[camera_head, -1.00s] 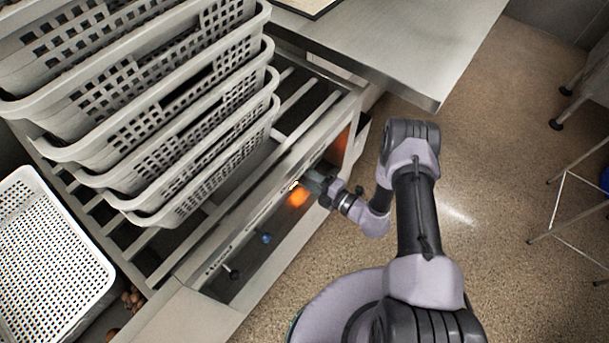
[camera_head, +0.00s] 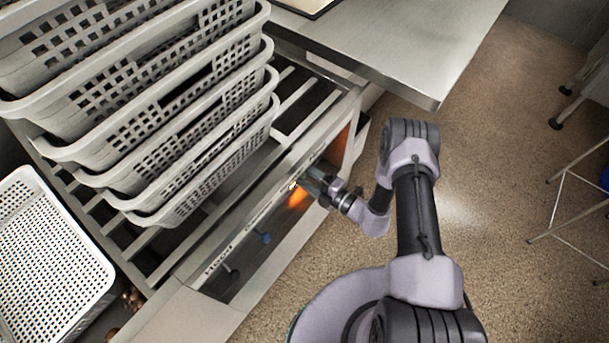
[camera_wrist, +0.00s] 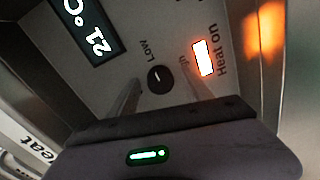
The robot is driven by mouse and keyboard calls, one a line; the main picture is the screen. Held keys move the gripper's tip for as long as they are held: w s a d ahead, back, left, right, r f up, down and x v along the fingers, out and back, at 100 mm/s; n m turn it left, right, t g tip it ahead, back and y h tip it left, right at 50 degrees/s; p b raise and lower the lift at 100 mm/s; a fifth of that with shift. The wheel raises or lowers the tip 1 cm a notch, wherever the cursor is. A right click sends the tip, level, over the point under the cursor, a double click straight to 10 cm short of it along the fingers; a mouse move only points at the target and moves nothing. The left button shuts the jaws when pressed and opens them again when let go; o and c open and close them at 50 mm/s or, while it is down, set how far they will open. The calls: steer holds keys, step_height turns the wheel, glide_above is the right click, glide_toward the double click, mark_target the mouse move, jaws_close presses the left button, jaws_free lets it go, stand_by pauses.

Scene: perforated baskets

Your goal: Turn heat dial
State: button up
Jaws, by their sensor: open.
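The heat dial (camera_wrist: 160,78) is a small round black knob with a pale pointer line, on the grey control panel in the wrist view. The word "Low" is beside it and a lit "Heat on" lamp (camera_wrist: 203,58) glows to its right. My gripper (camera_wrist: 160,97) is open, with one finger on each side below the dial; I cannot tell whether they touch it. In the head view my gripper (camera_head: 302,181) is at the panel front beside an orange glow, and it hides the dial there.
A display (camera_wrist: 88,28) reads 21 °C. A blue knob (camera_head: 266,238) and a dark knob (camera_head: 233,273) are further down the panel. Stacked grey perforated baskets (camera_head: 150,120) stand on the slatted rack above.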

steer(key=p+v, duration=0.4)
steer(key=v, duration=1.3)
steer(key=shift+s+d+p, duration=0.15)
steer(key=shift+p, duration=0.2)
steer(key=shift+r, duration=0.2)
